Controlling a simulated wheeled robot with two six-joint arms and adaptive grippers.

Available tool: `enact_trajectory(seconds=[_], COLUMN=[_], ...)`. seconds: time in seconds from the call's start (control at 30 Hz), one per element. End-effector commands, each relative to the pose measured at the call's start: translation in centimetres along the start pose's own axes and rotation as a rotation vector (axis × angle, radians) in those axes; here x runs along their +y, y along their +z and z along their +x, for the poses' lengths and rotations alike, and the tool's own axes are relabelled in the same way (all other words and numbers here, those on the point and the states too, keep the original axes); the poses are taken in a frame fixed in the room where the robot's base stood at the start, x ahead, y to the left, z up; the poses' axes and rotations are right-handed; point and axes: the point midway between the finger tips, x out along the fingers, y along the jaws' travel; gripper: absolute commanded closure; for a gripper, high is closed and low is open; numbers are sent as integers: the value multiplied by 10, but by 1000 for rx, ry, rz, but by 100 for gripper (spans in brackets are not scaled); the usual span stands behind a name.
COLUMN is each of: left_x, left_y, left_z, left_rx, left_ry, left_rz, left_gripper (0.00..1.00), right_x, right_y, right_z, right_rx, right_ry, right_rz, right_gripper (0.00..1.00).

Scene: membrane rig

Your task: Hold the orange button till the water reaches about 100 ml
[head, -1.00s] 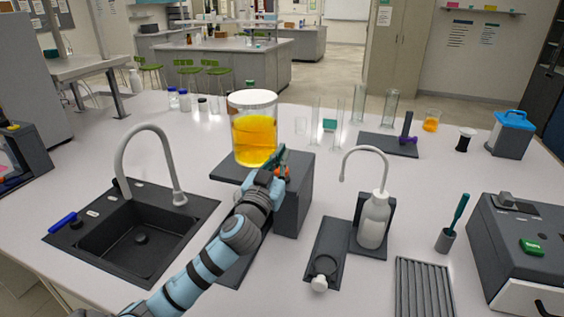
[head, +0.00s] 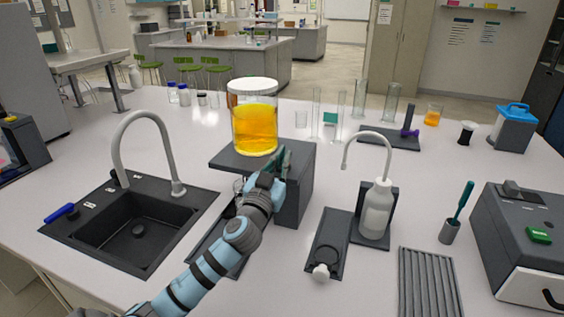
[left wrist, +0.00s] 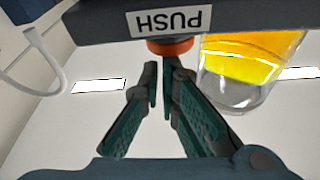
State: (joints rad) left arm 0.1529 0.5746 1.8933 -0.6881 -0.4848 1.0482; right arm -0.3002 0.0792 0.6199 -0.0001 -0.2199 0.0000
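The orange button (left wrist: 171,46) shows in the left wrist view beside a PUSH label on the dark stand (head: 294,195). My left gripper (left wrist: 160,72) has its teal fingertips drawn nearly together, right at the button; whether it is pressed in I cannot tell. In the head view my left gripper (head: 281,160) is at the stand's front and hides the button. A lidded clear vessel of yellow liquid (head: 254,128) stands on the stand. Beneath its overhang, a small clear glass (head: 238,186) is mostly hidden by my arm; its level cannot be read. My right gripper is not in view.
A black sink (head: 135,230) with a tall tap is left of my arm. A white wash bottle (head: 376,210) and a dark plate (head: 328,245) stand to the right. Glass cylinders (head: 390,103) stand behind.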

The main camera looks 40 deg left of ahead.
Motion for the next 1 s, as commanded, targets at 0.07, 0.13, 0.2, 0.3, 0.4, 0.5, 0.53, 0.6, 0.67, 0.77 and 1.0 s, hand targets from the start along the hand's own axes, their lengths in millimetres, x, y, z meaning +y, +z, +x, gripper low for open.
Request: enact_trajectory(seconds=[0.07,0.13,0.2,0.3,0.4,0.5,0.53,0.6,0.67,0.77,1.0], left_x=[-2,-2,-2,-2,-2,-2,-2,-1,1,5,10], left_y=[13,13,14,14,15,14,12,6,-4,-29,-34], left_z=[-3,-3,-3,-3,-3,-3,-2,0,2,9,-36], left_rx=[-25,-29,-31,-33,-35,-35,-35,-34,-30,-19,-10], left_ry=[-7,-8,-8,-9,-9,-10,-9,-8,-5,2,13], left_rz=[-4,-5,-5,-5,-6,-7,-7,-7,-8,-7,-2], left_gripper=[100,100,100,100,100,100,100,100,100,100,100], right_x=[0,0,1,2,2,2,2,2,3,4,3], right_y=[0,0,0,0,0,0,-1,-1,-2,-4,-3], right_z=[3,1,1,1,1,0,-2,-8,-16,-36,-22], right_rx=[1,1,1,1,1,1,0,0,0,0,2], right_ry=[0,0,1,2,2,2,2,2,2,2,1], right_rz=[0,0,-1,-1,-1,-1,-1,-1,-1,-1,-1], right_gripper=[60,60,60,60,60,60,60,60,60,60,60])
